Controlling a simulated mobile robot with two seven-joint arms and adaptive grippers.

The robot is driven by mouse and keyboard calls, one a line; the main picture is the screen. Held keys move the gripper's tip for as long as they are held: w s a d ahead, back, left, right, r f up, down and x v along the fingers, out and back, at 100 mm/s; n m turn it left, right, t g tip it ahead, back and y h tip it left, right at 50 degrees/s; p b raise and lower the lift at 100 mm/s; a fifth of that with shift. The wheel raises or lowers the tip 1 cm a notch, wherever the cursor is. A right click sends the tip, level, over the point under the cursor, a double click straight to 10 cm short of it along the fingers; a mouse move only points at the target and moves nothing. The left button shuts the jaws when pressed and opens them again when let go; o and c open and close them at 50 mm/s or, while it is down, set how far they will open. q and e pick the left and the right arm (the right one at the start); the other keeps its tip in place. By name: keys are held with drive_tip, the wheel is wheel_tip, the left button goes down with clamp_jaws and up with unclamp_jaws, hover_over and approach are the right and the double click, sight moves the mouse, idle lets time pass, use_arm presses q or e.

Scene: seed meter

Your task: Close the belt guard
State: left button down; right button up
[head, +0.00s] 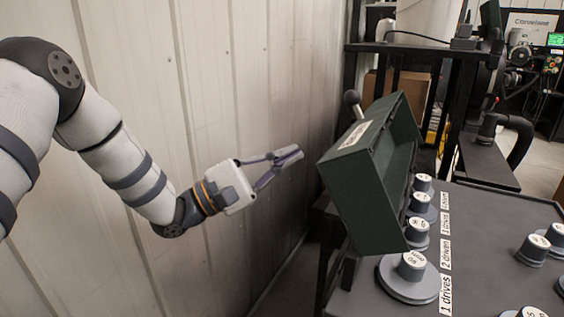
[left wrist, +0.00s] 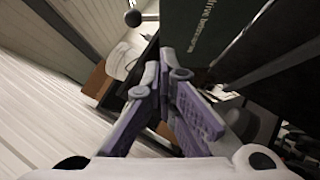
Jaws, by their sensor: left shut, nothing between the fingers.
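The belt guard (head: 374,170) is a dark green box-like cover, tilted up on the left edge of the dark table, with its open side toward the pulleys. A white label is on its upper face, and a round black knob (head: 352,97) sticks up at its far end. My left gripper (head: 299,152) is shut and empty, just left of the guard, with a small gap seeming to remain. In the left wrist view the guard (left wrist: 205,35) fills the upper right, beyond the shut fingertips, and the knob (left wrist: 133,18) shows at the top. My right gripper is not in view.
Several grey pulleys (head: 408,280) with numbered hubs stand along the table (head: 480,260), beside white labels. A corrugated wall (head: 250,90) runs close along the left. A black shelf frame (head: 400,48) and a machine with a hose stand behind.

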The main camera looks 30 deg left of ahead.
sight(355, 123)
use_arm(q)
drive_tip(key=w+d+r, duration=0.1)
drive_tip(key=d, duration=0.1)
drive_tip(key=w+d+r, duration=0.1)
drive_tip(key=d, duration=0.1)
drive_tip(key=w+d+r, duration=0.1)
drive_tip(key=d, duration=0.1)
drive_tip(key=shift+w+d+r+p, duration=0.1)
drive_tip(key=shift+d+r+p, duration=0.15)
drive_tip(key=shift+r+p, duration=0.1)
drive_tip(key=shift+w, duration=0.1)
